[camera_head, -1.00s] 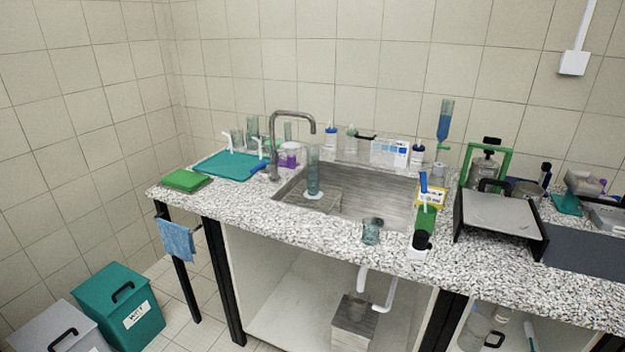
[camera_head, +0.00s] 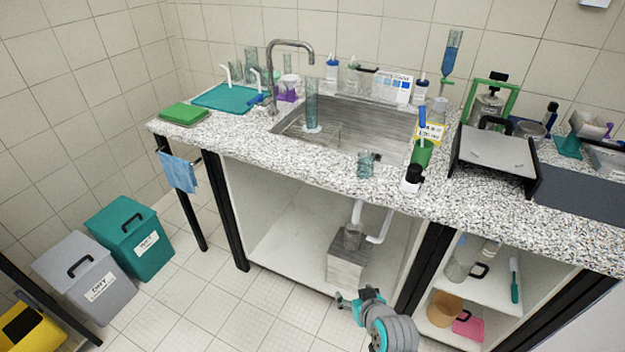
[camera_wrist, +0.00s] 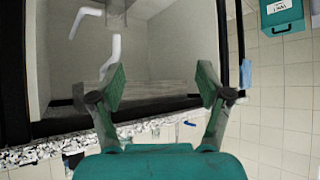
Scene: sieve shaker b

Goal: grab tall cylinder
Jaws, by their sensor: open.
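A tall clear greenish cylinder (camera_head: 311,103) with a pale round foot stands upright in the left part of the sink (camera_head: 372,125), below the faucet. My gripper (camera_head: 355,299) shows at the bottom of the head view, low in front of the counter and well apart from the cylinder. In the wrist view my gripper (camera_wrist: 161,90) has its two green fingers spread wide with nothing between them. The wrist view faces the under-sink cabinet and does not show the cylinder.
The curved metal faucet (camera_head: 276,75) rises beside the cylinder. More glassware sits on a teal mat (camera_head: 222,98). Bins (camera_head: 130,238) stand on the floor at left.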

